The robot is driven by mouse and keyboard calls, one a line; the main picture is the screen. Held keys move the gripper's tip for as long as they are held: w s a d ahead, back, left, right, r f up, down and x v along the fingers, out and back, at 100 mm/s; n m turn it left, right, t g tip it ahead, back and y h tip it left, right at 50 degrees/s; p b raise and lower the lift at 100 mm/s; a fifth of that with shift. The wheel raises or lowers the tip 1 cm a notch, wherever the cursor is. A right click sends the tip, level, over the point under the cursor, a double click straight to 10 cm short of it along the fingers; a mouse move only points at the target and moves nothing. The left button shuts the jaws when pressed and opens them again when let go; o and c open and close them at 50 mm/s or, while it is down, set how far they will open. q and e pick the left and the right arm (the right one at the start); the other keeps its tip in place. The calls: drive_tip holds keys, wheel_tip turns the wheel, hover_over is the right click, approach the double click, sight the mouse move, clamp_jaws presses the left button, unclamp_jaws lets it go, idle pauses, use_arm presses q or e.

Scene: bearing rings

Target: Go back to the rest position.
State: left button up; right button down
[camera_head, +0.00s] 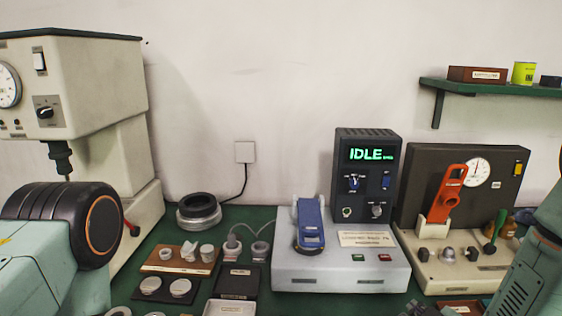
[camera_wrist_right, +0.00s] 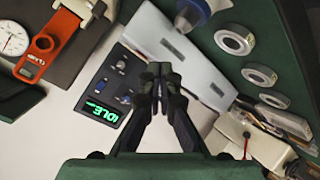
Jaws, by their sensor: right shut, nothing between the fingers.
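My right gripper (camera_wrist_right: 158,72) is shut and empty in the right wrist view, its dark fingertips together in front of the pale base of the tester with the blue lever. In the head view only a dark part of it (camera_head: 418,309) shows at the bottom edge, with my green right arm at the right. My left arm's teal link and black joint fill the lower left of the head view, but the left gripper is out of the picture. The tester's screen (camera_head: 371,154) reads IDLE, and its blue lever (camera_head: 310,222) is over the pale base (camera_head: 335,268).
A pale press (camera_head: 80,85) stands at left. A gauge station with a red lever (camera_head: 445,196) stands at right. Bearing rings lie on a wooden tray (camera_head: 170,268) and the dark green bench; a larger ring (camera_head: 198,208) is behind. A green shelf (camera_head: 480,88) hangs upper right.

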drive_tip(key=s+a+f+m+g+b, duration=0.2)
drive_tip(key=s+f+g, duration=0.2)
drive_tip(key=s+f, duration=0.4)
drive_tip(key=s+a+f+m+g+b, duration=0.2)
drive_tip(key=s+f, duration=0.6)
drive_tip(key=s, duration=0.6)
drive_tip(key=s+a+f+m+g+b, duration=0.1)
drive_tip(key=s+f+m+g+b, duration=0.3)
drive_tip(key=s, duration=0.7)
wheel_tip(320, 180, down, 4)
drive_tip(key=shift+a+r+g, duration=0.1)
drive_tip(key=shift+a+g, duration=0.3)
drive_tip(key=shift+g, duration=0.7)
drive_tip(key=shift+s, duration=0.2)
drive_tip(key=shift+w, duration=0.15)
